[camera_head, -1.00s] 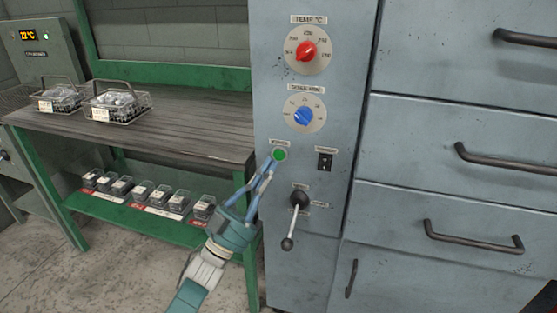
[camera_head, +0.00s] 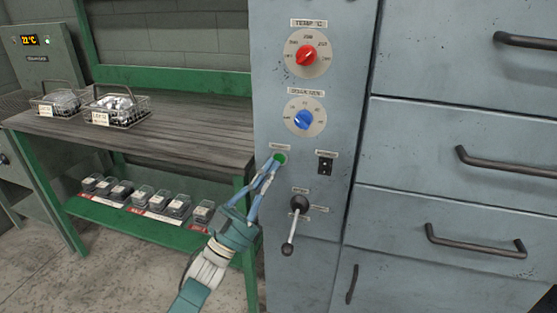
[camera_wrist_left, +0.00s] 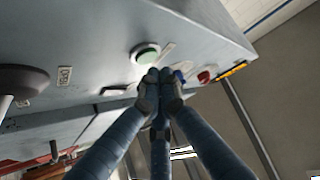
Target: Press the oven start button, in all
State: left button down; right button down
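The green round start button (camera_head: 281,159) sits on the grey oven's control panel (camera_head: 275,210), below the blue dial. In the left wrist view the green button (camera_wrist_left: 146,54) shows in a pale ring. My left gripper (camera_head: 274,164) reaches up from below left, with its fingertips at the button's lower left edge. In the left wrist view the tips of my left gripper (camera_wrist_left: 160,80) are together, with nothing between them, just beside the button. Whether they touch it I cannot tell. My right gripper is out of view.
A red dial (camera_head: 306,55) and a blue dial (camera_head: 303,119) are above the button. A black switch (camera_head: 325,165) is to its right, and a lever (camera_head: 291,232) sticks out below. A workbench (camera_head: 190,130) with wire baskets stands left; drawers with handles are right.

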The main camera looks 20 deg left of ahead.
pick_arm(q)
jog(key=shift+w, duration=0.2)
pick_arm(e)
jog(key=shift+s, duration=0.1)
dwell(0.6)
pick_arm(q)
jog(key=shift+w, duration=0.25)
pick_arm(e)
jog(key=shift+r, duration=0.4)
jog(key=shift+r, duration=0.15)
